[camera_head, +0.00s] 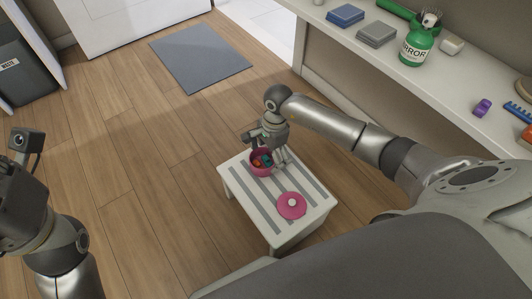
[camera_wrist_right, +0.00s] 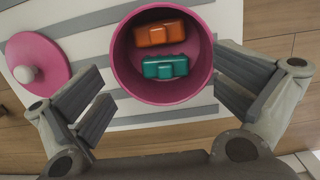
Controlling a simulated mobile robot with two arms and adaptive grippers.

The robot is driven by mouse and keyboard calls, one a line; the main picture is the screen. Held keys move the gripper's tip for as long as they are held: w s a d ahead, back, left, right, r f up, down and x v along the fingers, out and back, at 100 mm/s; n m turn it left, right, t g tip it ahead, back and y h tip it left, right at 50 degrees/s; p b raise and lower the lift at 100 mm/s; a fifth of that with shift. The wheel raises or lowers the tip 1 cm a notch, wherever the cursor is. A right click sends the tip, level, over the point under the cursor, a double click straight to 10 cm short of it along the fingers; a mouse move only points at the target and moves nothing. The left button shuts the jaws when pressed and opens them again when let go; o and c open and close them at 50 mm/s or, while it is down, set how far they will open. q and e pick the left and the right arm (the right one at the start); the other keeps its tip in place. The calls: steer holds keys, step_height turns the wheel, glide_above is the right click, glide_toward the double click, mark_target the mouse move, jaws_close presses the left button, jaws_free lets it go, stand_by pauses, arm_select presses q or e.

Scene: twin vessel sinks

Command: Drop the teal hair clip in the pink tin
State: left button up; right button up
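The pink tin (camera_head: 253,168) stands uncovered on a small white slatted stool. It also shows in the right wrist view (camera_wrist_right: 122,62).
The tin's pink lid with a pale knob (camera_head: 291,206) lies on the stool (camera_head: 235,190). The counter (camera_head: 455,98) at the right holds folded cloths, a green bottle (camera_head: 416,46), a purple clip (camera_head: 482,107) and a blue comb (camera_head: 518,110). Floor left of the stool is clear.

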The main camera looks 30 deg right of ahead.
steer(key=shift+w+r, duration=0.1)
steer(key=shift+r, duration=0.25)
steer(key=shift+r, duration=0.4)
step_height(320, 180, up, 11)
steer(key=d, duration=0.1)
steer(key=shift+d, duration=0.35)
